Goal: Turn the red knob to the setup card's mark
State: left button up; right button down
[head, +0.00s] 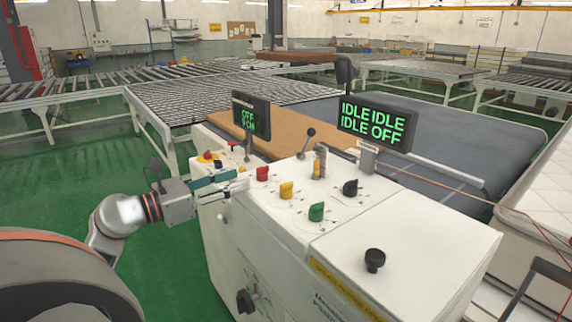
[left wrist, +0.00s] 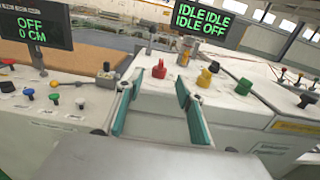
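The red knob (head: 262,173) stands on the white console's sloping top, at its left edge near a yellow knob (head: 286,190). My left gripper (head: 238,180) is just left of the red knob, its teal fingers pointing at it. In the left wrist view the fingers are apart and empty, and the red knob (left wrist: 159,70) shows beyond the gap between the tips, apparently untouched. The knob's pointer direction and dial marks are too small to read. I cannot make out a setup card. My right gripper is not in view.
A green knob (head: 316,212) and a black knob (head: 350,188) share the console top, with a lever (head: 306,143) behind. One screen (head: 376,122) reads IDLE, IDLE, IDLE, OFF; another (head: 251,114) reads OFF, 0 CM. Roller conveyors (head: 200,98) lie beyond.

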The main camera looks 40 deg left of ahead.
aim_at(261, 173)
pick_arm(q)
jog(key=shift+w+d+r, duration=0.1)
jog(key=shift+w+d, duration=0.15)
jog(key=shift+w, duration=0.3)
jog(key=p+x, duration=0.1)
jog(key=x, duration=0.4)
jog(key=shift+w+p, duration=0.35)
jog(key=shift+w+d, duration=0.25)
jog(key=shift+w, duration=0.35)
grip_shut()
